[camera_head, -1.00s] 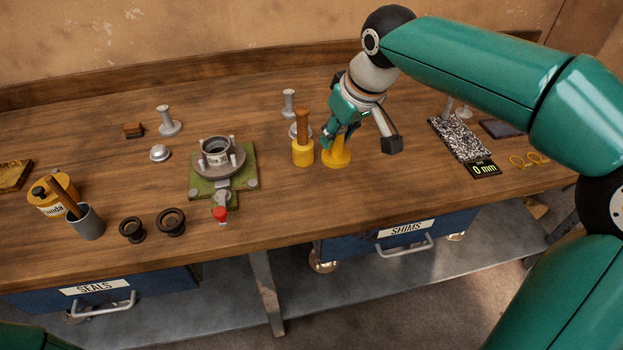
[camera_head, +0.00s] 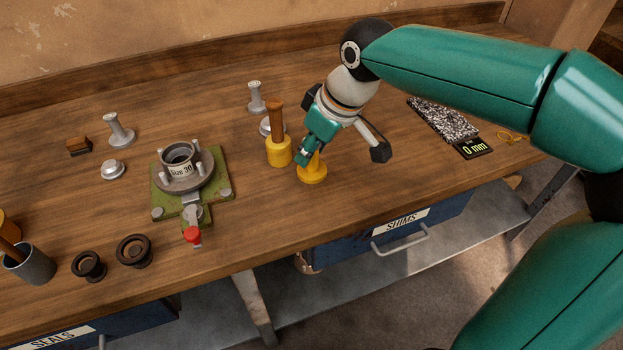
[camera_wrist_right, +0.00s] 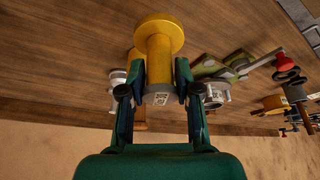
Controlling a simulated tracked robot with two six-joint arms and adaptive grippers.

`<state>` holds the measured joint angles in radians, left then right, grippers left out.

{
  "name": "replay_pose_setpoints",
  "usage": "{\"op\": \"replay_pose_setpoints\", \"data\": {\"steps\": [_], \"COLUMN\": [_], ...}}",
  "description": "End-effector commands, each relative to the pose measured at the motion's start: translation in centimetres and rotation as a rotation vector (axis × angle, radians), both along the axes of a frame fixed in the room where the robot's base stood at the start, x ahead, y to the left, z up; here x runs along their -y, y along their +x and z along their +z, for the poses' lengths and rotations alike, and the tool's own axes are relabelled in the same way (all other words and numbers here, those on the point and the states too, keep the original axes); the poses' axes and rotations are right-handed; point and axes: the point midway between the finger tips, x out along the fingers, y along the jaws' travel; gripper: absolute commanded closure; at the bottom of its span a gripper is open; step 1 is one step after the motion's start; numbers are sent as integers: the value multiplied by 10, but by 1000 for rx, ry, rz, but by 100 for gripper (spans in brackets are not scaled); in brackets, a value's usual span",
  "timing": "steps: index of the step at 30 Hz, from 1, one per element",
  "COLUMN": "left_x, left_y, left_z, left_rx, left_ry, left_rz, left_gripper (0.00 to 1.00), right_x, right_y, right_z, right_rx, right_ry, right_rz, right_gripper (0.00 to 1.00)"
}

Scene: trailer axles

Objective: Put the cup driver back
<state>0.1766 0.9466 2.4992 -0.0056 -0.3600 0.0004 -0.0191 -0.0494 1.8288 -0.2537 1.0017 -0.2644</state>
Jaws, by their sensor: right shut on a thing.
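The cup driver, a yellow flanged piece (camera_head: 313,172), is on the bench or just above it, right of the mallet; I cannot tell if its flange touches the wood. My right gripper (camera_head: 306,155) is shut on its stem from above. In the right wrist view the driver's yellow stem and round flange (camera_wrist_right: 158,45) show between the fingertips of my right gripper (camera_wrist_right: 160,85), with a grey marked end towards the palm. My left gripper is not in view.
A mallet with yellow head and wooden handle (camera_head: 279,150) stands close left of the driver. Further left is a green fixture (camera_head: 219,180) with a grey hub marked Size 30 (camera_head: 181,158). Grey flanged posts (camera_head: 256,98) stand behind. The bench front right of the driver is clear.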

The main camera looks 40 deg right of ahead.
Motion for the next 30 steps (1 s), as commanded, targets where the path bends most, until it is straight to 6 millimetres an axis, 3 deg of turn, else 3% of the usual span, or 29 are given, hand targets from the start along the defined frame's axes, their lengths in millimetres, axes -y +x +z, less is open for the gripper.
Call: {"op": "replay_pose_setpoints", "data": {"steps": [3, 10, 18, 29, 30], "left_x": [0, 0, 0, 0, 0], "left_y": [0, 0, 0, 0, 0], "left_z": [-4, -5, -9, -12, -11], "left_rx": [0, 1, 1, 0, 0], "left_ry": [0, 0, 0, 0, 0], "left_rz": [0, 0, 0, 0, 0], "left_gripper": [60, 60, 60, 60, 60], "right_x": [0, 0, 0, 0, 0], "right_y": [0, 0, 0, 0, 0], "right_z": [-21, -37, -71, -75, -75], "right_rx": [-1, 0, 0, 3, 1], "right_ry": [0, 0, 1, 1, 0], "right_rz": [-1, -1, -2, -2, -2], "right_gripper": [100, 100, 100, 100, 64]}}
